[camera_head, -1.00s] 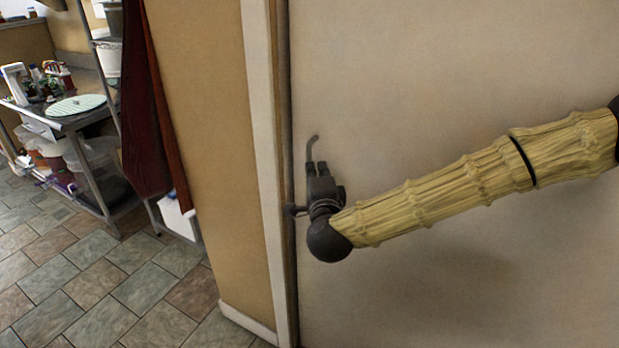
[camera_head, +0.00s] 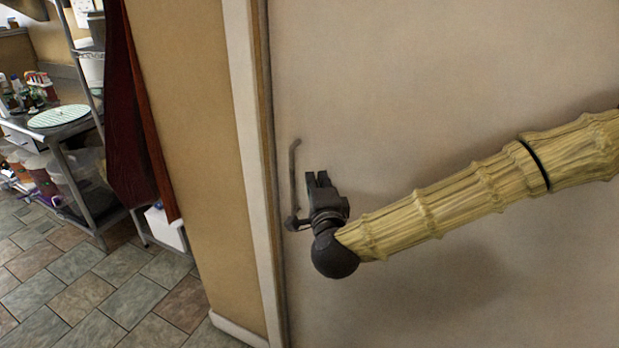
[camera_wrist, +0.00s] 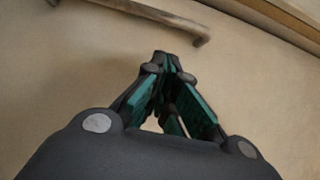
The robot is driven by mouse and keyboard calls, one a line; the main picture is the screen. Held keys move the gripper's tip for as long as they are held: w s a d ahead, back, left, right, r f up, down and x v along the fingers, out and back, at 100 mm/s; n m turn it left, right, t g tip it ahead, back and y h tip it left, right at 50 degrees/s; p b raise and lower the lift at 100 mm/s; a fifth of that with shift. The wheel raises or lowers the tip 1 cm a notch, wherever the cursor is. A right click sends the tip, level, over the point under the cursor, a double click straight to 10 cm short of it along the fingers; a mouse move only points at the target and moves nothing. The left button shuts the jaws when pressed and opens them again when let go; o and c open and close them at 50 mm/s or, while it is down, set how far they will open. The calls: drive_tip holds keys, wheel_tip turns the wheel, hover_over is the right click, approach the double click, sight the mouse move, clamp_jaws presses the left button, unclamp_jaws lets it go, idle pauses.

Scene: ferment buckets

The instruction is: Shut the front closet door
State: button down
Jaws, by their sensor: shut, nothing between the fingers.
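The closet door (camera_head: 430,90) is a plain beige panel that fills the right of the head view, its left edge close along the white frame (camera_head: 246,150). I cannot tell whether it is fully shut. A dark bar handle (camera_head: 294,170) stands upright near that edge. My gripper (camera_head: 317,176) is shut and empty, just right of the handle and in front of the door. In the wrist view the closed fingertips (camera_wrist: 172,62) point at the door surface (camera_wrist: 60,70), with the handle (camera_wrist: 150,14) beyond them, apart from them. Whether the fingertips touch the door is unclear.
A tan wall section (camera_head: 185,120) stands left of the frame. Further left are dark red hanging cloth (camera_head: 128,120), a metal table (camera_head: 60,125) with bottles and a round green-striped plate (camera_head: 58,116), and a white box (camera_head: 165,228). The tiled floor (camera_head: 120,290) at lower left is clear.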

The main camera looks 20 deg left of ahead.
drive_tip(key=b+v, duration=0.2)
drive_tip(key=v, duration=0.7)
drive_tip(key=s+d+f+n+g+h, duration=0.1)
drive_tip(key=s+d+f+n+g, duration=0.25)
drive_tip(key=f, duration=0.85)
drive_tip(key=s+d+f+n+g, duration=0.2)
drive_tip(key=s+d+f, duration=0.15)
drive_tip(key=f, duration=0.75)
drive_tip(key=s+d+f+n+g+h, duration=0.1)
drive_tip(key=s+d+f+n+g, duration=0.3)
drive_tip(key=f, duration=0.8)
drive_tip(key=s+d+f+n+g+h, duration=0.1)
drive_tip(key=s+d+f+g, duration=0.1)
drive_tip(key=s+d+f, duration=0.3)
drive_tip(key=s+d+f+n+g+h, duration=0.1)
drive_tip(key=s+d+f+g+h, duration=0.1)
drive_tip(key=s+d+f, duration=0.3)
drive_tip(key=s+d+f+n+g+h, duration=0.1)
drive_tip(key=s+d+f+g+h, duration=0.1)
drive_tip(key=s+d+f, duration=0.3)
drive_tip(key=s+d+g, duration=0.1)
drive_tip(key=s+d, duration=0.3)
drive_tip(key=d, duration=0.7)
drive_tip(key=shift+s+f, duration=0.3)
drive_tip(key=shift+f, duration=0.05)
drive_tip(key=shift+d, duration=0.1)
